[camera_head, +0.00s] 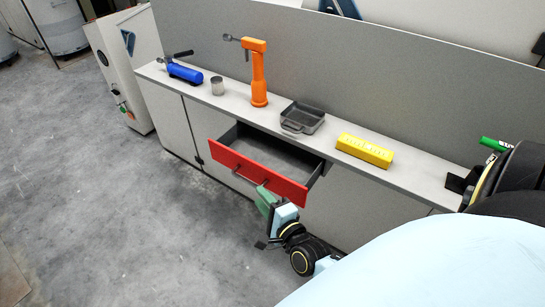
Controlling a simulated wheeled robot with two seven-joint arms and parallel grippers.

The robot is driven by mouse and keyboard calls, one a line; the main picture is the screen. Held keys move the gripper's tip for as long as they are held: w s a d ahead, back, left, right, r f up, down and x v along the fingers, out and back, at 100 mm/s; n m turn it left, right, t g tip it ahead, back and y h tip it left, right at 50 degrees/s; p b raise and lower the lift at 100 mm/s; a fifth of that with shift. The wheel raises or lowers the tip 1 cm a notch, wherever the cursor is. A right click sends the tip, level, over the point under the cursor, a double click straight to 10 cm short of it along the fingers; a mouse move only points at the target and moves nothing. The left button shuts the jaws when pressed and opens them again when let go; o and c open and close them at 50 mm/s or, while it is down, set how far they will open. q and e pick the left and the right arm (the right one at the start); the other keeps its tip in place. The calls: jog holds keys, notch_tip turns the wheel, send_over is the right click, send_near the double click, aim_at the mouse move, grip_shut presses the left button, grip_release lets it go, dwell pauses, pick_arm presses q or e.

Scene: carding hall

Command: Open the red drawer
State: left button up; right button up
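The red drawer (285,187) stands pulled out of the grey cabinet, and its empty grey inside shows. A dark bar handle (238,172) runs along its red front.
On the narrow counter (228,103) stand a blue cylinder (185,73), a grey cup (217,86), an orange post-shaped tool (259,80), a dark metal tray (289,127) and a yellow box (365,150). A green object (493,144) lies at the right. The floor before the cabinet is clear.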

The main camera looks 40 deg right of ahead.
jog(key=shift+s+a+r, duration=0.1)
jog(key=shift+s, duration=1.1)
jog(key=shift+s+a+r, duration=0.1)
jog(key=shift+s, duration=1.05)
jog(key=s+a+f+n+g+y, duration=0.15)
jog(key=s+f+n+g, duration=0.35)
jog(key=f, duration=0.7)
jog(key=s+a+f+n+g+y, duration=0.15)
jog(key=s+f+n, duration=0.4)
jog(key=f, duration=0.55)
jog(key=s+d+f+n+g+h, duration=0.1)
jog(key=s+f+n+g, duration=0.3)
jog(key=s, duration=0.7)
jog(key=s+d+f+n+g+h, duration=0.1)
jog(key=s+d+f+n+g, duration=0.1)
jog(key=s+f+n+g, duration=0.3)
jog(key=s+f+n, duration=0.4)
jog(key=s+f, duration=0.1)
jog(key=shift+s, duration=0.35)
